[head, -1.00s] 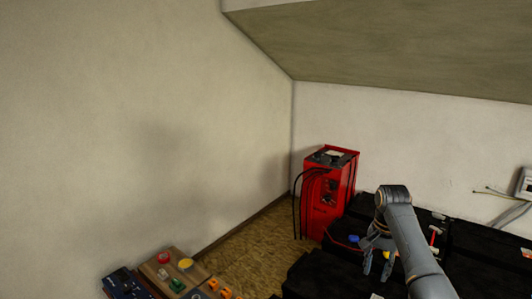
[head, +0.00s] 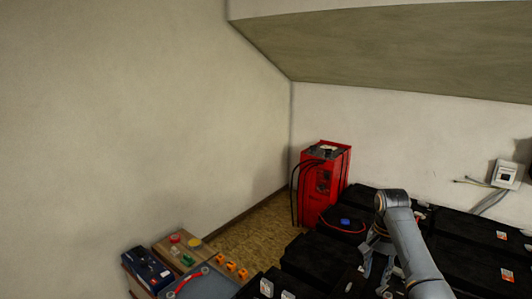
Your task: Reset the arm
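My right arm comes in from the lower right over the black batteries. My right gripper (head: 376,268) hangs from its end with the fingers pointing down and spread apart, and I see nothing between them. The black batteries (head: 310,262) lie below and around it, and one near the red unit carries a blue cap (head: 345,221). My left gripper is not in the head view.
A red charger-like unit (head: 318,190) with black cables stands in the room corner. At the lower left are a wooden box (head: 168,247) with coloured knobs, a dark blue battery (head: 148,268) and several orange pieces (head: 231,267). A wall box (head: 505,174) hangs at right. Some floor (head: 255,235) is clear.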

